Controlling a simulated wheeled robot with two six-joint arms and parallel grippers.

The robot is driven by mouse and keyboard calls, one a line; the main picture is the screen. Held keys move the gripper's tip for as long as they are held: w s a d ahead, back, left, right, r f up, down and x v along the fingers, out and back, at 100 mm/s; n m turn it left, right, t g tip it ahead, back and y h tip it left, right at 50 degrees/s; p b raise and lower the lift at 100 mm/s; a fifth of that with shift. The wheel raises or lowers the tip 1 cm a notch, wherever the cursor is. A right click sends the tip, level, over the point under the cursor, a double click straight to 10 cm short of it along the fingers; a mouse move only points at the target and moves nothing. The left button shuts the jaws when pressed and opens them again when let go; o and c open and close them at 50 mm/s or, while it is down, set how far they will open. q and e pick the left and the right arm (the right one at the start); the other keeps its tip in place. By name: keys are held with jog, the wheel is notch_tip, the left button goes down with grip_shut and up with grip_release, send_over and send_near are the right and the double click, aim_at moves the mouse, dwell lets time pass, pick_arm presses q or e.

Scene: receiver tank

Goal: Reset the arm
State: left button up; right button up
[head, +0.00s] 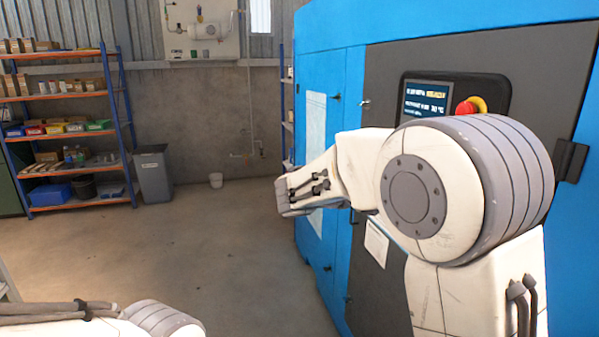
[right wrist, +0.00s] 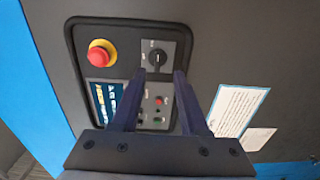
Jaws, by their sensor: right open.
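My right arm fills the right of the head view, in front of a blue and grey machine cabinet (head: 357,60). Its gripper is hidden there. In the right wrist view my right gripper (right wrist: 159,74) is open and empty, its two fingers pointing at the control panel (right wrist: 125,30). The panel's black rotary knob (right wrist: 157,57) shows between the fingertips; I cannot tell whether they touch the panel. A red emergency stop (right wrist: 98,55) with a yellow collar and a lit screen (right wrist: 103,95) lie left of the fingers. Part of my left arm shows at the lower left of the head view; its gripper is out of view.
A white tank (head: 207,31) hangs on the back wall. The concrete floor (head: 190,240) between is clear.

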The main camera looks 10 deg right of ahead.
jog(key=s+a+f+n+y, duration=0.3)
jog(key=s+a+f+y, duration=0.25)
jog(key=f, duration=0.25)
jog(key=s+a+f+n+y, duration=0.2)
jog(key=s+a+f+y, duration=0.35)
jog(key=f, duration=0.25)
jog(key=s+a+f+n+g+y, duration=0.1)
jog(key=s+a+f+y, duration=0.3)
jog(key=s+a, duration=0.35)
jog(key=s+a+f+n+y, duration=0.1)
jog(key=s+a+f+y, duration=0.25)
jog(key=s+a, duration=0.35)
notch_tip(320, 180, up, 14)
jog(key=a+p, duration=0.2)
jog(key=p, duration=1.3)
jog(key=shift+w+r+m+g, duration=0.2)
jog(key=shift+w+m+g, duration=0.05)
jog(key=shift+m+g, duration=0.05)
jog(key=shift+y, duration=0.25)
jog(key=shift+a, duration=0.1)
